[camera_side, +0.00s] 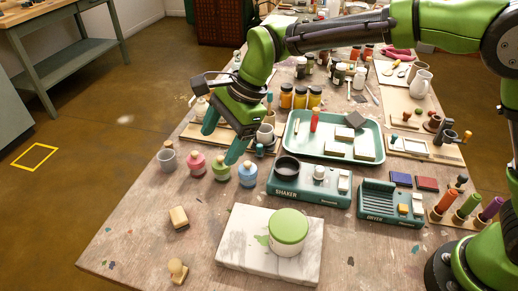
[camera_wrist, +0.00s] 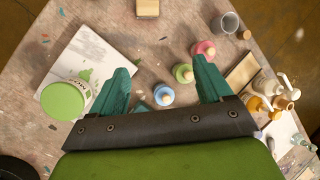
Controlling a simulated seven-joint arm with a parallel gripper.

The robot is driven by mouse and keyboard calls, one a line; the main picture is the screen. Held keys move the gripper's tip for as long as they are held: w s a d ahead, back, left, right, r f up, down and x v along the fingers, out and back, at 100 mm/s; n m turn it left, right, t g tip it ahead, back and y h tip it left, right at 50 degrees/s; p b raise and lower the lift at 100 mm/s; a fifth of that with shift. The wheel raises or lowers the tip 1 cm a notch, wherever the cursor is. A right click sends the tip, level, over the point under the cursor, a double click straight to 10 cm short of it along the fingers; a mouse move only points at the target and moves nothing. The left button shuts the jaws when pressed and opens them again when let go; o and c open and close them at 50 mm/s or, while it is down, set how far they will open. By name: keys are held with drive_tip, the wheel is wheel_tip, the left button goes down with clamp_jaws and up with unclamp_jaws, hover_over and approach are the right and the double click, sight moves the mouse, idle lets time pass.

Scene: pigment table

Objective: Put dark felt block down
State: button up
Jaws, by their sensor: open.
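A dark grey block (camera_side: 355,120), which looks like the dark felt block, lies turned at an angle at the back right of the teal tray (camera_side: 306,151) in the side view. Paler blocks lie near it in the tray. My gripper (camera_side: 224,137) is left of the tray, above the row of small round-topped bottles. Its two teal fingers are spread wide with nothing held between them. The wrist view also shows my gripper (camera_wrist: 163,84) open, with table and bottles below. The dark block does not show in the wrist view.
Pink (camera_side: 196,164), green (camera_side: 221,167) and blue (camera_side: 247,173) bottles stand below my gripper, beside a grey cup (camera_side: 167,160). A white marble slab (camera_side: 237,245) bears a green-lidded jar (camera_side: 288,232). The front left of the table is mostly clear around a wooden block (camera_side: 179,217).

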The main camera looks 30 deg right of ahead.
drive_tip(key=s+d+r+n+t, duration=0.1)
drive_tip(key=s+d+r+n, duration=0.3)
drive_tip(key=d, duration=0.5)
drive_tip(key=s+d+r+n+t, duration=0.2)
drive_tip(key=s+d+r, duration=0.25)
drive_tip(key=d, duration=0.45)
drive_tip(key=s+d+f+n+t+h, duration=0.2)
drive_tip(key=s+d+n, duration=0.3)
drive_tip(key=s+d, duration=0.5)
drive_tip(key=shift+s+f+n+h, duration=0.2)
drive_tip(key=shift+s+n+h, duration=0.2)
drive_tip(key=shift+s, duration=0.7)
